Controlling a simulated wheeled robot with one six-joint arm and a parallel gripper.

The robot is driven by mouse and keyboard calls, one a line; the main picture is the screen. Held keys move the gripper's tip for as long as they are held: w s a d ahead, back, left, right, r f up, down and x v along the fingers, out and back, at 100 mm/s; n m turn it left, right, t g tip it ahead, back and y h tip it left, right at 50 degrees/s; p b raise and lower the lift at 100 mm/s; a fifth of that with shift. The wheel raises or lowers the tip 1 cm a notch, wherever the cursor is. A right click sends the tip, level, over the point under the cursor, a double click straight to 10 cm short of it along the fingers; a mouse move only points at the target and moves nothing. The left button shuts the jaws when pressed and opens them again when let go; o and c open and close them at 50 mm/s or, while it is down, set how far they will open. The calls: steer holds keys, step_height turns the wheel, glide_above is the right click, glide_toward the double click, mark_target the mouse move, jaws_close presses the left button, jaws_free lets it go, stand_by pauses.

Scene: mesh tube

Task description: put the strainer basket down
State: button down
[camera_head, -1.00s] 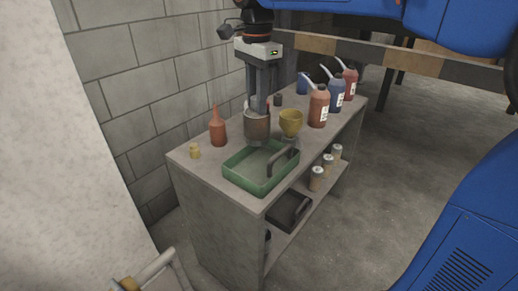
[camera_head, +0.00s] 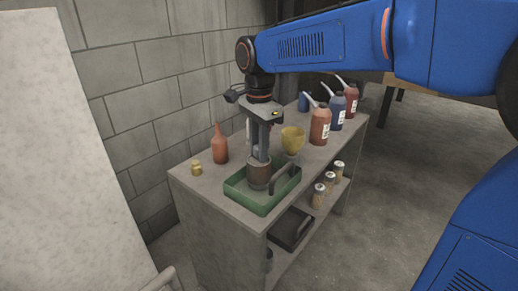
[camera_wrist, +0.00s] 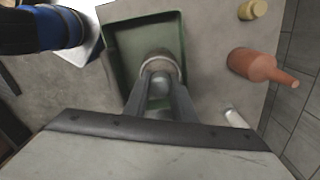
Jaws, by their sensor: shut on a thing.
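The strainer basket (camera_head: 259,174) is a dark, brownish metal cylinder. My gripper (camera_head: 260,158) points down and is shut on it. In the head view the basket is at the green tray (camera_head: 250,206), over its back part. In the wrist view the basket (camera_wrist: 160,64) shows between my fingertips (camera_wrist: 160,82), with the tray (camera_wrist: 112,60) around and below it. I cannot tell whether the basket touches the tray floor.
A dark curved handle (camera_head: 283,178) rises at the tray's right side. A yellow funnel cup (camera_head: 292,139) stands behind it. An orange bottle (camera_head: 220,147) and a small brass piece (camera_head: 196,168) are left. Several pump bottles (camera_head: 320,125) stand back right.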

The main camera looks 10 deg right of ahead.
steer(key=shift+f, duration=0.1)
steer(key=c, duration=1.5)
jaws_free()
step_height(320, 180, up, 12)
steer(key=s+d+f+n+t, duration=0.1)
steer(key=s+d+f+n, duration=0.3)
steer(key=s+d+f, duration=0.3)
steer(key=s+d+f+n+t, duration=0.2)
steer(key=s+d+f+n, duration=0.2)
steer(key=s+d+f, duration=0.3)
steer(key=s+d+f+n+t, duration=0.1)
steer(key=s+d+f+n, duration=0.3)
steer(key=s+d+f, duration=0.3)
steer(key=shift+s+d+n+t, duration=0.15)
steer(key=shift+s+d+t, duration=0.05)
steer(key=shift+s, duration=0.35)
steer(key=shift+s+d+n+t, duration=0.15)
steer(key=shift+s+d+t, duration=0.05)
steer(key=shift+s, duration=0.3)
steer(key=shift+r, duration=0.1)
